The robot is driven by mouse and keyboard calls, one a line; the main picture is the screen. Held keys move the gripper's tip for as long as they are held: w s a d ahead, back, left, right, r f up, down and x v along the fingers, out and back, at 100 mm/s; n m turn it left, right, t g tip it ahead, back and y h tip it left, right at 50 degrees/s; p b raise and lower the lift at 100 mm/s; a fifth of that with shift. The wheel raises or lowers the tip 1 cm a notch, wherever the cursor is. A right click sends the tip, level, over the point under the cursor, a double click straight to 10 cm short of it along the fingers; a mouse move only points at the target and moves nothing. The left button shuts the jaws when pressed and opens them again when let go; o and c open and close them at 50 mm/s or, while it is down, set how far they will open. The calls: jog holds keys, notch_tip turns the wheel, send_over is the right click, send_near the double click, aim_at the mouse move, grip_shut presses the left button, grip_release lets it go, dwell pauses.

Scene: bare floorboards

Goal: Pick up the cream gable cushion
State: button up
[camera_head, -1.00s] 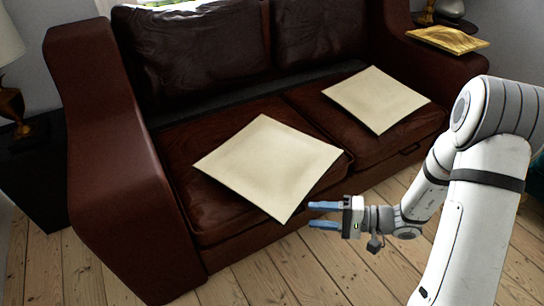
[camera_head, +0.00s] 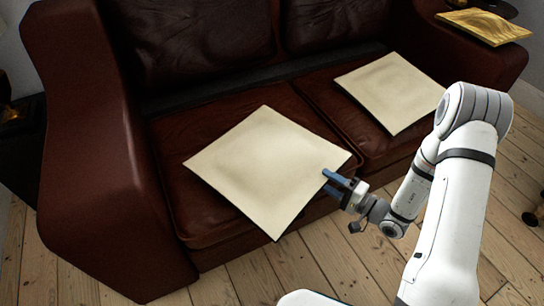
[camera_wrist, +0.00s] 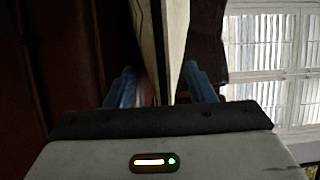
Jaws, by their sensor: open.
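A flat, square cream cushion (camera_head: 265,165) lies on the left seat of the brown leather sofa, its near corner jutting past the seat front. A second, similar cream cushion (camera_head: 390,90) lies on the right seat. I cannot tell from their look which one bears the name gable. My gripper (camera_head: 329,182) is open at the right corner of the left cushion. In the wrist view the cushion's pale edge (camera_wrist: 172,40) stands between the two blue fingers of my gripper (camera_wrist: 162,88). Contact with either finger cannot be made out.
The sofa's left armrest (camera_head: 90,150) and seat front (camera_head: 215,258) bound the cushions. Bare floorboards (camera_head: 330,258) are clear in front of the sofa. A small dark object (camera_head: 533,218) is at the right edge.

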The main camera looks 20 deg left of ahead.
aim_at(312, 172)
jog(key=b+x, duration=0.1)
jog(key=x, duration=0.4)
jog(key=shift+a+b, duration=0.35)
jog(key=shift+b, duration=0.05)
jog(key=shift+c, duration=0.4)
